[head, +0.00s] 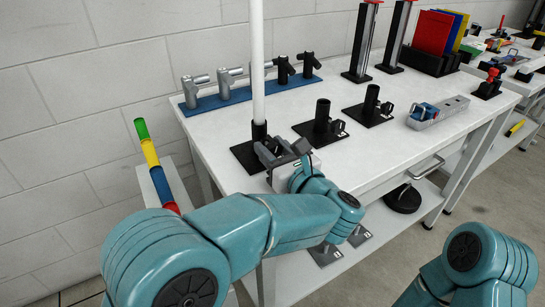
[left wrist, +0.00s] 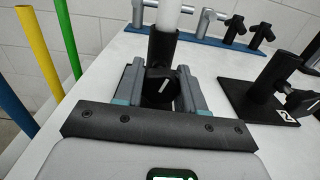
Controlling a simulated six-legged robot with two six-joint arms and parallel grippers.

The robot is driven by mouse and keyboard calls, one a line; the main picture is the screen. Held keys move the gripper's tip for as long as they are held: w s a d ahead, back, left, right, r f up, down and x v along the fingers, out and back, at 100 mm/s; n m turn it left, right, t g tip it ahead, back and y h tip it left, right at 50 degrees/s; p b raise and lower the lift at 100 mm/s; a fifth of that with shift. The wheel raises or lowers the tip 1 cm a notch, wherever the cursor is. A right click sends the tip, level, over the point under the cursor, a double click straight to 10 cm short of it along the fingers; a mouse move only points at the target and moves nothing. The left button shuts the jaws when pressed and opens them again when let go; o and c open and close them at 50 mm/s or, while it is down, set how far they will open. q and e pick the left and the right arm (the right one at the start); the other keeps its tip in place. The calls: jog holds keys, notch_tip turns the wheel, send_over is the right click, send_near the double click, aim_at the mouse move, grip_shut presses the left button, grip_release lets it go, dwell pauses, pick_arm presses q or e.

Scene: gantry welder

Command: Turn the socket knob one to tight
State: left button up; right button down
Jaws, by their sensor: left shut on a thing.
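Socket one (head: 259,131) is a black tube on a black base plate at the table's near left edge, with a white pole (head: 257,60) upright in it. The socket also shows in the left wrist view (left wrist: 161,50). Its black knob (left wrist: 161,87) with a white pointer line faces my gripper; the line is tilted slightly from upright. My left gripper (head: 284,150) is shut on the knob, with one grey finger on each side in the wrist view (left wrist: 160,90). In the head view the gripper hides the knob. My right arm shows at the lower right, its gripper out of view.
Two empty black sockets (head: 321,125) (head: 371,106) with knobs stand to the right. A blue rail (head: 239,95) with grey and black clamps lies behind.

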pick_arm(q)
jog(key=shift+r+m+b, duration=0.2)
jog(key=shift+m+b, duration=0.35)
jog(key=shift+m, duration=0.45)
jog(key=shift+r+m, duration=0.15)
jog(key=shift+m, duration=0.55)
jog(key=shift+b, duration=0.3)
jog(key=o, duration=0.9)
jog(key=shift+w, duration=0.1)
jog(key=shift+o, duration=0.8)
jog(key=shift+f, duration=0.2)
jog(key=shift+f, duration=0.1)
